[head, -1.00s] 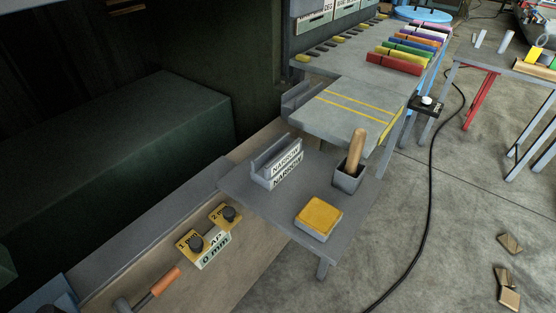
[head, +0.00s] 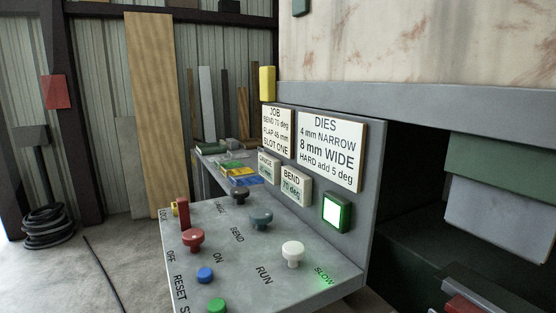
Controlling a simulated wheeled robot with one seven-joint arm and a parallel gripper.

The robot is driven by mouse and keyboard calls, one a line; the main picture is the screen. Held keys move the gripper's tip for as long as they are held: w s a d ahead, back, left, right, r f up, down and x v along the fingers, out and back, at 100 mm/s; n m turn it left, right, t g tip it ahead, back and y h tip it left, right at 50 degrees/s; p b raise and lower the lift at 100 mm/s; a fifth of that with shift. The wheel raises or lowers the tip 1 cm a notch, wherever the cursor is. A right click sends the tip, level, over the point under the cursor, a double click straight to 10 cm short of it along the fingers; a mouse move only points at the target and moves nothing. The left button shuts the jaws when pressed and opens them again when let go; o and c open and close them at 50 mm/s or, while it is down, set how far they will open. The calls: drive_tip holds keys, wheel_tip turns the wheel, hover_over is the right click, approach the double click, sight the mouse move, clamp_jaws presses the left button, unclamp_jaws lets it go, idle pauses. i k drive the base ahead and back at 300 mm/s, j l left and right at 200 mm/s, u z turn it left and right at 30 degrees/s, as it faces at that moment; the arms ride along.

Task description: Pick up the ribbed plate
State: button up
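I cannot make out a ribbed plate in the head view. My gripper is not in view. A grey control panel (head: 223,238) fills the lower middle, with red, grey, white, blue and green knobs or buttons. Behind it, a low bench (head: 206,152) holds small flat things in yellow, blue and green. They are too small and partly hidden to tell apart.
Signs headed JOB (head: 277,131) and DIES (head: 331,150) stand on the panel's upright back. A lit green-framed button (head: 337,211) is below them. A tall wooden board (head: 152,110) leans at the back wall. A black coil (head: 48,222) lies on open floor at left.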

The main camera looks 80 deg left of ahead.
sight(231, 156)
drive_tip(key=u, duration=2.8)
drive_tip(key=i+j+u, duration=0.3)
drive_tip(key=i, duration=0.2)
drive_tip(key=i+j+u, duration=0.3)
drive_tip(key=i, duration=0.6)
drive_tip(key=i+u, duration=0.3)
drive_tip(key=i, duration=0.6)
drive_tip(key=i+z, duration=0.45)
drive_tip(key=i, duration=0.15)
drive_tip(key=i+j+z, duration=0.25)
drive_tip(key=i+z, duration=0.25)
drive_tip(key=i+j+z, duration=0.1)
drive_tip(key=i+z, duration=0.3)
drive_tip(key=i+j+z, duration=0.25)
drive_tip(key=i+z, duration=0.15)
drive_tip(key=i, duration=0.95)
